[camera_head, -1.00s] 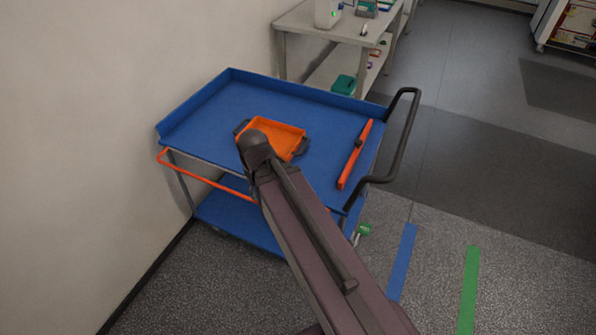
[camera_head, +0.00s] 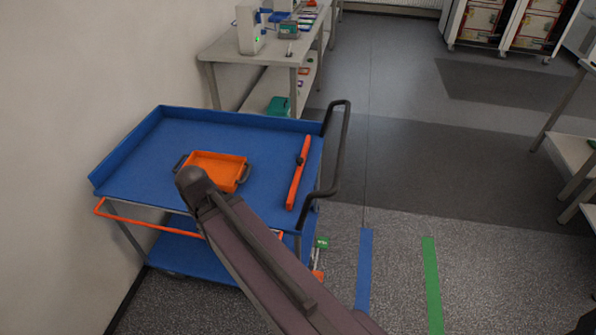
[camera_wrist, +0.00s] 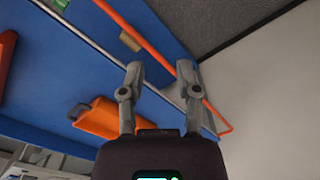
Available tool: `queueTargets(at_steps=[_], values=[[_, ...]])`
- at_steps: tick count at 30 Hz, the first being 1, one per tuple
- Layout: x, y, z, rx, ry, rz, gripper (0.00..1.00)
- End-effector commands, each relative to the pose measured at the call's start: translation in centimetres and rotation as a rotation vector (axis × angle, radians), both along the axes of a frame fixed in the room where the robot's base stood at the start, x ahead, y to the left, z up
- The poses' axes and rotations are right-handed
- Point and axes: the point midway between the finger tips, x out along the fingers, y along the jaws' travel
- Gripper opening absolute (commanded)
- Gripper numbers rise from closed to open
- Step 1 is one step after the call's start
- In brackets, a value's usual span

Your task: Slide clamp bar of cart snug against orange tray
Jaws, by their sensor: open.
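The orange tray (camera_head: 230,176) with dark side handles lies on the blue top of the cart (camera_head: 150,150). The clamp bar (camera_head: 297,178), an orange strip with a dark knob, lies across the cart top to the right of the tray. Blue surface shows between them, so they are apart. In the head view my arm covers the tray's near left corner and hides my gripper. In the wrist view my gripper (camera_wrist: 158,78) is open and empty, its two fingers apart, near the tray (camera_wrist: 98,120) and the cart's edge. An orange piece at the left edge appears to be the clamp bar (camera_wrist: 6,50).
A black push handle (camera_head: 342,150) rises at the cart's right end. An orange rail (camera_head: 125,212) runs along its near side. A wall stands at left, and a workbench (camera_head: 225,45) behind. Floor to the right, with blue and green strips (camera_head: 432,280), is clear.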

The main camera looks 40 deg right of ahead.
Motion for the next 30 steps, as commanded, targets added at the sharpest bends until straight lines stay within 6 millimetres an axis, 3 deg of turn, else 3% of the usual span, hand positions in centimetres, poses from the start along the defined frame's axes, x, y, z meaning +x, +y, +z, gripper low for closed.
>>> queueTargets(at_steps=[12,13,17,30], values=[[0.0,0.0,0.0,0.0,0.0,0.0,0.43],[0.0,0.0,0.0,0.0,0.0,0.0,0.4],[0.0,0.0,0.0,0.0,0.0,0.0,0.01],[-0.01,0.0,0.0,0.0,0.0,0.0,0.0]])
